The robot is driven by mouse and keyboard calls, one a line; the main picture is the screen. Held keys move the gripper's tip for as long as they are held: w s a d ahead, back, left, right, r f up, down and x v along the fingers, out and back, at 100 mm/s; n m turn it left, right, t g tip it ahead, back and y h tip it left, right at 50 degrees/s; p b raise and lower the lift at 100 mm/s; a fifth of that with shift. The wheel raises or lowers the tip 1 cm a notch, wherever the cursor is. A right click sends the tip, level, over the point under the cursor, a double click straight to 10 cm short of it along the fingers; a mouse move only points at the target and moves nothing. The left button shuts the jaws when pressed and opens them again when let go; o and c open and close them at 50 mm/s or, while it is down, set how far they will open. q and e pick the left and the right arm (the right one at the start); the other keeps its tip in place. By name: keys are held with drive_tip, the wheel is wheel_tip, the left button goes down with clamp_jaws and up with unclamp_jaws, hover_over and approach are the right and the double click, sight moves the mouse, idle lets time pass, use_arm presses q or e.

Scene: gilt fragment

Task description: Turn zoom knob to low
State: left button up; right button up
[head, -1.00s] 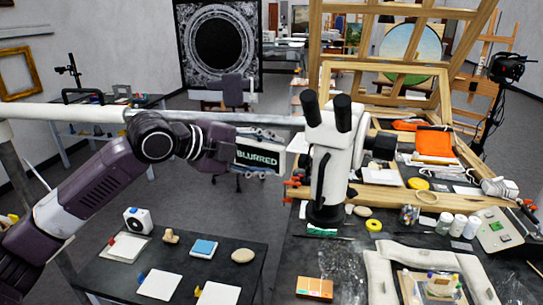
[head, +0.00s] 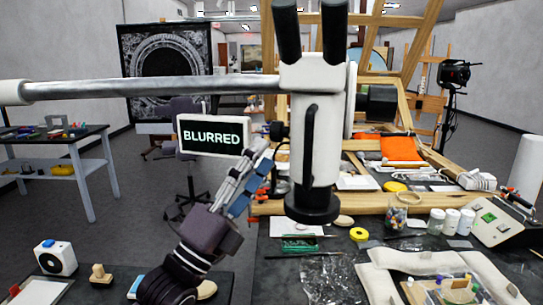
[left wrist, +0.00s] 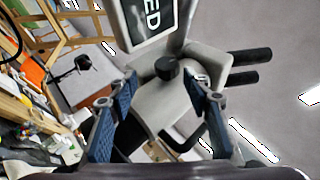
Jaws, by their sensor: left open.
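My left gripper (head: 263,157) is just below and left of this knob, pointing up at the microscope. In the left wrist view the black knob (left wrist: 168,70) lies between the open blue-padded fingers (left wrist: 160,78), near their tips. I see no clear contact. Any zoom markings are too small to read. My right gripper is out of view.
The right table holds a yellow tape ring (head: 359,234), white jars (head: 451,222) and padded supports (head: 400,260). A low dark table with small items lies at lower left. Open floor lies between the tables.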

sight(271, 137)
use_arm(q)
drive_tip(key=shift+t, duration=0.4)
drive_tip(key=x, duration=0.1)
drive_tip(key=p+x, duration=0.1)
drive_tip(key=x, duration=0.1)
drive_tip(key=p+x, duration=0.1)
drive_tip(key=x, duration=0.1)
drive_tip(key=shift+s+a+r, duration=0.1)
drive_tip(key=shift+s+r, duration=0.15)
drive_tip(key=shift+r, duration=0.2)
drive_tip(key=shift+w+d+r, duration=0.3)
drive_tip(key=shift+w+r, duration=0.05)
drive_tip(key=shift+w, duration=0.05)
drive_tip(key=shift+d, duration=0.1)
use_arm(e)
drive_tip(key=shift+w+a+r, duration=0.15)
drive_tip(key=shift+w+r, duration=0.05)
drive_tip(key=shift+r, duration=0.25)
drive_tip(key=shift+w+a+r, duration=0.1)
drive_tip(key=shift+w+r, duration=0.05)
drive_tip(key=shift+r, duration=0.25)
use_arm(q)
drive_tip(key=shift+w, duration=0.1)
drive_tip(key=shift+c, duration=0.4)
